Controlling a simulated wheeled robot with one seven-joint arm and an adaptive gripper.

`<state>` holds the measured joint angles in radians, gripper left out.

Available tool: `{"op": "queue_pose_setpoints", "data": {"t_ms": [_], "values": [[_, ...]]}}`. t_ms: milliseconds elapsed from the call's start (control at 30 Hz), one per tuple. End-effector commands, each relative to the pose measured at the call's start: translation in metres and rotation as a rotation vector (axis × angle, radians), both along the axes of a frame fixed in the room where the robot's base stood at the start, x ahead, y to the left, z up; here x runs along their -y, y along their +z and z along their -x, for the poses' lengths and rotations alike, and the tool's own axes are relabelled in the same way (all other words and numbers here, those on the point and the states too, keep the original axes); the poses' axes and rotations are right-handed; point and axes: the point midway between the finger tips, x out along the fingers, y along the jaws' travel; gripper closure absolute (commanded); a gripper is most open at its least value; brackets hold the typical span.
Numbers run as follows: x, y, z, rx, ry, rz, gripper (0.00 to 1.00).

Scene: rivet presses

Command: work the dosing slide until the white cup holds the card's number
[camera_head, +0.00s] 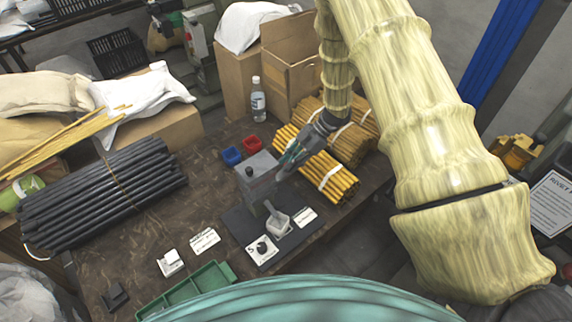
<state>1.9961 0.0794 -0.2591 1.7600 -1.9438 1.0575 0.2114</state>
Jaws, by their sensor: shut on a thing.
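The grey dosing box (258,172) stands on a dark base plate (240,224) in the middle of the table. My gripper (290,157) reaches in from the upper right and is shut at the box's right side, apparently on the dosing slide; the slide is hidden by the fingers. The white cup (278,224) stands in front of the box, below a small grey chute (269,208). Its contents are too small to make out. A white card (263,252) lies at the plate's front with a dark round thing on it; its number is not readable for certain.
Blue (231,156) and red (252,144) bins stand behind the box. Yellow rod bundles (330,177) lie close on the right, under my arm. A dark rod bundle (100,190) lies left. A green tray (188,290) is at the front; a bottle (258,104) stands behind.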

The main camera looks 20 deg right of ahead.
Motion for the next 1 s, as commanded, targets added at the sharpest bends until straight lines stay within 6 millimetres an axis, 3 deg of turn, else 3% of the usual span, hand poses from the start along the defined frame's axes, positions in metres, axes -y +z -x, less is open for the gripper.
{"op": "queue_pose_setpoints", "data": {"t_ms": [67,100,167,567,1000], "values": [[0.003,0.001,-0.002,0.005,-0.004,0.005,1.0],[0.004,0.001,-0.002,0.005,-0.004,0.005,0.78],[0.004,0.001,-0.002,0.005,-0.006,0.005,0.7],[0.005,0.004,-0.002,0.003,-0.003,0.004,0.7],[0.056,0.054,-0.006,0.005,-0.004,0.004,0.7]]}}
